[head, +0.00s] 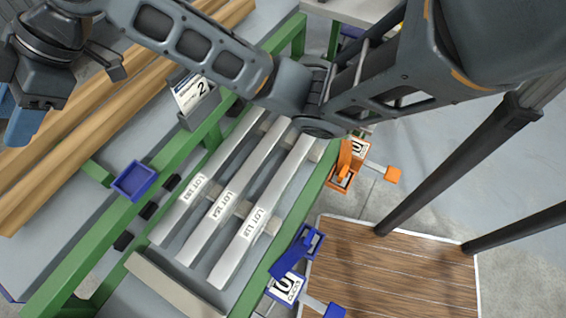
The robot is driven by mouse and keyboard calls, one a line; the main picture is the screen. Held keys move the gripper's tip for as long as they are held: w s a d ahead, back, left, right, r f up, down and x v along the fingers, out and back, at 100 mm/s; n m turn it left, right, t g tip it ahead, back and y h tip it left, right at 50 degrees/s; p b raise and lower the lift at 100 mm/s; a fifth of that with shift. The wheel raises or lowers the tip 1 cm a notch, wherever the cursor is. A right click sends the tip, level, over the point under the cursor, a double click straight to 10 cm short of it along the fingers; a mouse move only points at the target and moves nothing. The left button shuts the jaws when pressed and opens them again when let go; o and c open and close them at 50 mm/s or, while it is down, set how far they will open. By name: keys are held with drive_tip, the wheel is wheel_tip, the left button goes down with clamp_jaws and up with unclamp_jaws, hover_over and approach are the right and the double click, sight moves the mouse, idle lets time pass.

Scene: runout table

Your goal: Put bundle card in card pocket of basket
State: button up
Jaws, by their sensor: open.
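A white card (191,92) with a black 2 and a dark header stands tilted in a grey holder (197,118) by the green frame, upper left of centre. I cannot tell whether it is the bundle card. Other white cards with a large black mark show on an orange fixture (342,178) and on a blue fixture (288,262) along the right green rail. No basket or card pocket can be clearly made out. My gripper (68,100) is at the upper left, open, over the wooden beams, apart from all cards. Its blue-tipped part is near the left edge.
Several grey bars with LOT labels (223,207) lie between green rails (270,262). A small blue tray (134,181) sits on the left rail. Long wooden beams (95,117) lie at left. A wooden-topped platform (395,270) and dark posts stand at right.

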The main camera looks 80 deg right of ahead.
drive_tip(key=a+m+t+y, duration=0.2)
drive_tip(key=a+m+t, duration=0.2)
drive_tip(key=a, duration=0.2)
drive_tip(key=s+f+m+t+h, duration=0.2)
drive_tip(key=s+f+m+h, duration=0.25)
drive_tip(key=s, duration=0.35)
drive_tip(key=s+f+m+t+h, duration=0.2)
drive_tip(key=s+f+m+h, duration=0.1)
drive_tip(key=s+f+m, duration=0.4)
drive_tip(key=s+d+r+n+h, duration=0.1)
drive_tip(key=s+d, duration=0.3)
drive_tip(key=s, duration=0.9)
drive_tip(key=s+d+n+g+h, duration=0.1)
drive_tip(key=s+d, duration=0.4)
drive_tip(key=s, duration=0.8)
drive_tip(key=shift+d+r+n, duration=0.2)
drive_tip(key=shift+r+n, duration=0.2)
drive_tip(key=shift+n, duration=0.35)
